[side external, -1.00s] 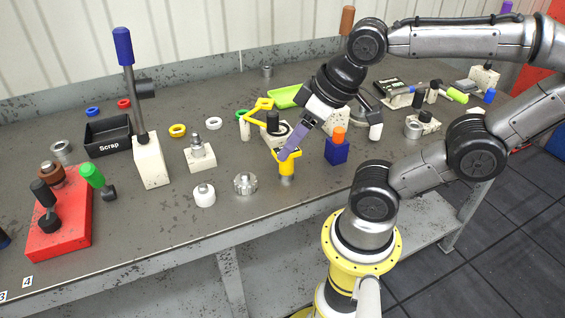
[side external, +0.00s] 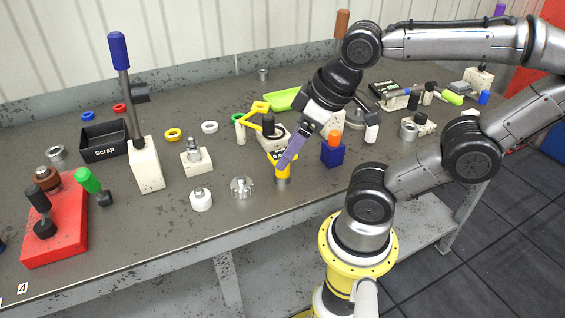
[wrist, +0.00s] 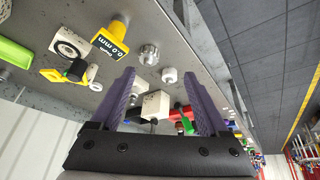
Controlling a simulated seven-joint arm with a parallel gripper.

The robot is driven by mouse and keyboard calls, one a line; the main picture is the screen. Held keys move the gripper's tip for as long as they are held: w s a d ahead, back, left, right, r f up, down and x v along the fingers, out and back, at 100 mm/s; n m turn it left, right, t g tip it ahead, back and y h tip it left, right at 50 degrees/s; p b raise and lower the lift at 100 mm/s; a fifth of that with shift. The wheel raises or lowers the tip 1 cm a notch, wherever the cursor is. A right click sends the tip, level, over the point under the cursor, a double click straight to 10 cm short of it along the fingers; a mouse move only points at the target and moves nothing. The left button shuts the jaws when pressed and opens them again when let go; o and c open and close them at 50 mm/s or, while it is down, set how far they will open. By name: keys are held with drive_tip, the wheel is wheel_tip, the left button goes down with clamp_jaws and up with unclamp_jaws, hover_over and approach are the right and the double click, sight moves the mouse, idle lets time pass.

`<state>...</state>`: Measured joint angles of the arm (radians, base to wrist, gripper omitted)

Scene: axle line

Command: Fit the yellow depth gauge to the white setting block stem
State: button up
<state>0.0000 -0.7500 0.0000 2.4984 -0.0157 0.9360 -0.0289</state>
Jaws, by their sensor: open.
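The yellow depth gauge (side external: 273,158) stands upright on the bench near its front edge. Its display, reading 0.0 mm, shows in the wrist view (wrist: 110,46). A white block with a grey metal stem (side external: 194,152), likely the setting block, stands to the gauge's left with its stem bare. My gripper (side external: 288,156) is open and empty. In the side view a purple finger overlaps the gauge. In the wrist view the gauge lies outside the gap between the fingertips (wrist: 159,73), up and left. I cannot tell whether a finger touches it.
A knurled metal knob (side external: 241,187) and a white round part (side external: 201,199) stand left of the gauge. A blue block with an orange top (side external: 333,153) is close on its right. A white block with a yellow arm (side external: 272,137) is behind. A tall-lever block (side external: 147,166) stands further left.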

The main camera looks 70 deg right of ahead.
drive_tip(key=d+f+n+g+h, duration=0.4)
drive_tip(key=n+g+h, duration=0.25)
drive_tip(key=n, duration=0.25)
drive_tip(key=w+a+f+n+h, duration=0.2)
drive_tip(key=w+a+n+h, duration=0.1)
drive_tip(key=w+n+h, duration=0.15)
drive_tip(key=n+t+h, duration=0.2)
drive_tip(key=n, duration=0.2)
hover_over(282, 178)
drive_tip(key=a, duration=0.3)
drive_tip(key=shift+g, duration=0.25)
wheel_tip(282, 178, down, 6)
drive_tip(key=shift+a+r, duration=0.1)
drive_tip(key=shift+r, duration=0.1)
drive_tip(key=shift+x, duration=2.75)
drive_tip(key=shift+w, duration=0.15)
clamp_jaws()
